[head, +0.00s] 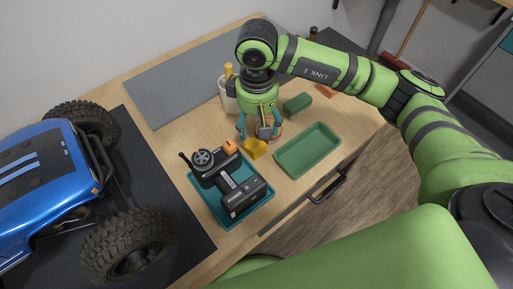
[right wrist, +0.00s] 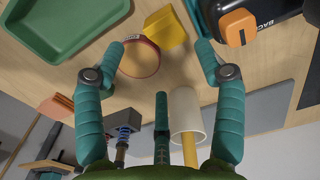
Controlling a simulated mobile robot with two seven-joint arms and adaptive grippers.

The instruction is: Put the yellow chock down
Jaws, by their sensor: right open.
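The yellow chock (head: 257,149) sits on the wooden bench, between the teal tray and the green tray. It also shows in the right wrist view (right wrist: 166,32), just beyond and between the fingertips. My right gripper (head: 258,134) points down above the bench with its fingers spread wide. In the right wrist view my right gripper (right wrist: 160,46) is open, and neither finger touches the chock. My left gripper is out of view.
A teal tray (head: 201,206) holds a black radio transmitter (head: 239,185). A green tray (head: 309,151) is empty. A red-edged ring (right wrist: 139,57) lies beside the chock. A white cup (right wrist: 187,112) stands near the gripper. A blue crawler (head: 45,190) is at left.

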